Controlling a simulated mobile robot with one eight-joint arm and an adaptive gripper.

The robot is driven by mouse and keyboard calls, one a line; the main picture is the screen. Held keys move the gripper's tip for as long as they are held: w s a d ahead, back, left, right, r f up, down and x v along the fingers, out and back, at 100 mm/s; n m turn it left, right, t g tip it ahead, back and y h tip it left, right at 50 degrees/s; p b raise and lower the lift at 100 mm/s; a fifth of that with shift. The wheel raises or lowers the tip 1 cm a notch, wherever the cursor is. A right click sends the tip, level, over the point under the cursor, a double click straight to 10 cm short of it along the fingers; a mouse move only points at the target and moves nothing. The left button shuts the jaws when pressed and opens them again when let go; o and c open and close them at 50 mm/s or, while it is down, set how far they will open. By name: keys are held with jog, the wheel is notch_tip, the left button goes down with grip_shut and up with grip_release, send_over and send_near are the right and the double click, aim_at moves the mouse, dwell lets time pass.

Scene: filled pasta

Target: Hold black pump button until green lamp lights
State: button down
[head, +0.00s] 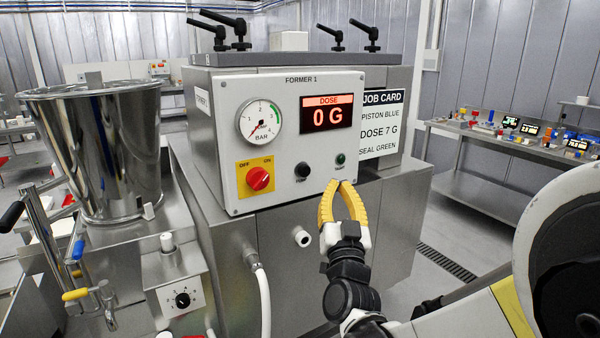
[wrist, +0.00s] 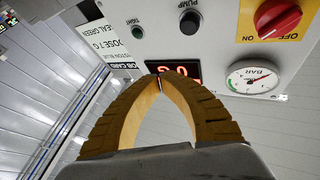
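The black pump button (head: 302,170) is a round knob on the white panel of the former; it also shows in the wrist view (wrist: 189,23). The lamp (head: 340,159) right of it is dark green and looks unlit; it also shows in the wrist view (wrist: 137,31). My gripper (head: 340,183) has yellow fingers, bowed and with the tips together, and holds nothing. It is below the lamp and to the right of the button in the head view, apart from the button. The tips also show in the wrist view (wrist: 160,77).
The dose display (head: 326,113) reads 0 G. The pressure gauge (head: 261,122) and the red rotary switch (head: 258,178) share the panel. The job card (head: 381,123) reads dose 7 G. A steel hopper (head: 97,150) stands left. A bench (head: 500,145) with small items is at right.

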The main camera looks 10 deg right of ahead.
aim_at(305, 171)
jog(key=shift+w+a, duration=0.45)
jog(key=shift+w, duration=0.95)
jog(key=shift+w+a, duration=0.45)
jog(key=shift+w, duration=0.95)
jog(key=shift+w+a, duration=0.45)
jog(key=shift+w, duration=0.95)
jog(key=shift+w, duration=0.2)
jog(key=shift+w+a+b, duration=0.15)
jog(key=shift+w+b, duration=0.1)
jog(key=shift+b, duration=0.05)
jog(key=shift+w+a, duration=0.1)
jog(key=shift+w, duration=0.3)
dwell(2.9)
